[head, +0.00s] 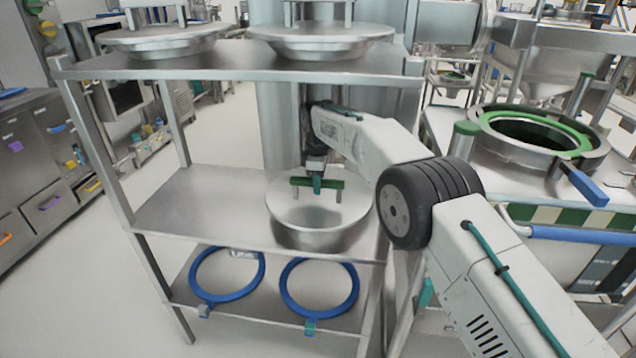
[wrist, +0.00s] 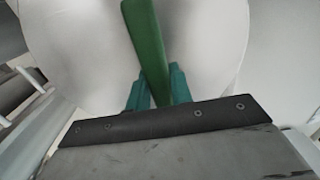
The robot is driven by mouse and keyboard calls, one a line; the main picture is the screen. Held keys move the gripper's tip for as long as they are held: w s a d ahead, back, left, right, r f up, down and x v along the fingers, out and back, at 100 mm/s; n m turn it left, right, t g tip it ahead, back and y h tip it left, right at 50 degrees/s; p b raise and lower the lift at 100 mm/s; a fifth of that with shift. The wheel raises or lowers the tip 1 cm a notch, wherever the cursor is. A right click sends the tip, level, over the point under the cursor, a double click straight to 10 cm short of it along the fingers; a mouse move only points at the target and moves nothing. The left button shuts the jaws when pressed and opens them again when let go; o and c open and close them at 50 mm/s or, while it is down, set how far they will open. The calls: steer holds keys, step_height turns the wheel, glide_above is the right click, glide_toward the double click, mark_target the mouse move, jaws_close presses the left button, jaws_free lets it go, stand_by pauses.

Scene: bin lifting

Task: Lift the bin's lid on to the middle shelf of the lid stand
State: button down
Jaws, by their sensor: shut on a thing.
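The bin's lid (head: 346,208) is a round, steel, domed disc with a green bar handle (head: 334,183). It is at the right half of the stand's middle shelf (head: 190,205), close to the front edge. I cannot tell whether it rests on the shelf or hangs just above. My gripper (head: 317,185) is shut on the handle from above. In the wrist view the green handle (wrist: 147,45) runs between the teal fingers (wrist: 157,88), with the pale lid (wrist: 75,40) behind. The bin (head: 590,153) at the right is open, with a green ring round its dark mouth.
The top shelf (head: 230,68) carries two other steel lids (head: 160,42) (head: 320,40), close above my arm. Two blue rings (head: 228,290) (head: 320,312) are on the low shelf. The left half of the middle shelf is clear. A stand post is close to the lid's right.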

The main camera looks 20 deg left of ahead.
steer(key=shift+r, duration=0.15)
steer(key=c, duration=1.2)
jaws_free()
steer(key=shift+o, duration=0.2)
steer(key=shift+f, duration=0.2)
step_height(320, 180, up, 8)
steer(key=shift+r, duration=0.1)
